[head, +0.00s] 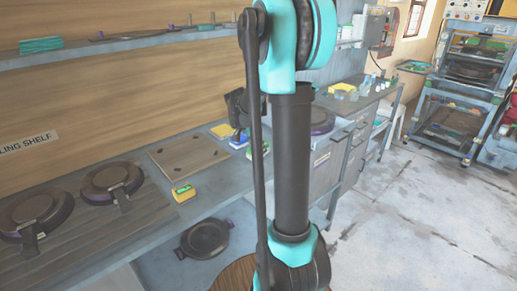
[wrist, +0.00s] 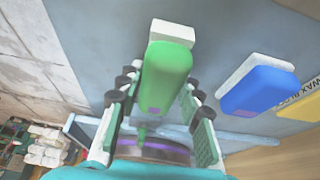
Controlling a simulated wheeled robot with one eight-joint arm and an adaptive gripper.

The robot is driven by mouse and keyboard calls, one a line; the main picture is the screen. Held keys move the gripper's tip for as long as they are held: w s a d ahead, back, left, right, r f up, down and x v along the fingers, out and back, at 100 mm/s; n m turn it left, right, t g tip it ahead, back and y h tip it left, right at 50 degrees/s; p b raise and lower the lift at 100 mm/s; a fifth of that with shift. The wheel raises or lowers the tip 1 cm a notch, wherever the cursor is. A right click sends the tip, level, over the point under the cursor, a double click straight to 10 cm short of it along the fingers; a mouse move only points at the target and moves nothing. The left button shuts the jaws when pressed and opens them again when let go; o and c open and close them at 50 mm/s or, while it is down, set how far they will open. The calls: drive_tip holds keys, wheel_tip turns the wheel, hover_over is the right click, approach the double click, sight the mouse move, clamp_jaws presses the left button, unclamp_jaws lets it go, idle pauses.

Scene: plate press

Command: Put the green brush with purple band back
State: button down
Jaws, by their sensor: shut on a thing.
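The green brush (wrist: 168,75) is in my gripper (wrist: 158,92) in the wrist view, a finger on each side of its body. Its white bristle end (wrist: 171,33) points away from me, and a small purple patch shows on its near end. In the head view my arm hides most of the gripper and the brush. A blue brush (wrist: 260,90) with white bristles lies to the right in the wrist view, apart from the green one. A yellow piece (wrist: 303,107) lies beyond it, partly cut off by the frame.
A label reading "WAX" (wrist: 291,84) is by the blue brush. In the head view, a yellow and green block (head: 183,193), a brown board (head: 187,157) and round dark plates (head: 112,185) are on the counter. A shelf (head: 110,46) runs above. Open floor (head: 400,220) is at right.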

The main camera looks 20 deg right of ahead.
drive_tip(key=c, duration=1)
unclamp_jaws()
drive_tip(key=shift+f, duration=0.1)
drive_tip(key=v, duration=1.2)
